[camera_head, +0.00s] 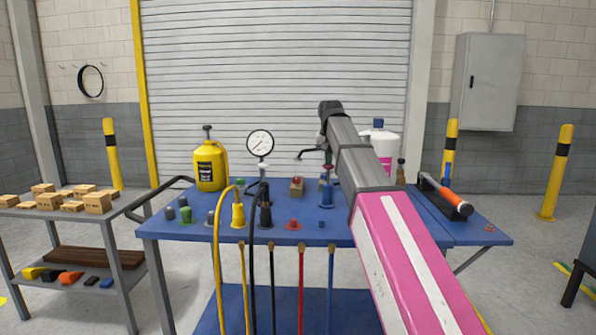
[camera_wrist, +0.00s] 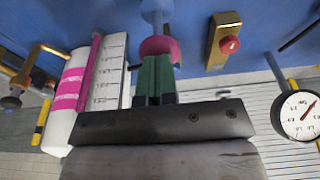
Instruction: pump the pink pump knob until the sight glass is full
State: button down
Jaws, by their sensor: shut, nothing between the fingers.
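The pink pump knob (camera_wrist: 160,46) sits on a pale upright rod in the wrist view. My gripper (camera_wrist: 154,62) is shut and empty, its green fingers pointing at the knob; their tips meet or nearly meet it. I cannot tell whether they press on it. In the head view my gripper (camera_head: 323,150) points down over the blue table, above a blue fitting (camera_head: 327,190); the knob is not clear there. In the wrist view a pink column (camera_wrist: 88,70) runs beside a marked white scale (camera_wrist: 110,72), seemingly the sight glass. I cannot tell whether it is full.
A white bottle (camera_head: 388,148) stands behind my arm. A dial gauge (camera_head: 260,144) and yellow can (camera_head: 210,165) stand left of it on the blue table (camera_head: 180,228). A brass block with a red button (camera_wrist: 228,45) is close to the knob.

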jog(key=shift+f, duration=2.05)
jog(key=shift+r, duration=2.6)
jog(key=shift+f, duration=2.7)
jog(key=shift+r, duration=2.7)
jog(key=shift+f, duration=0.1)
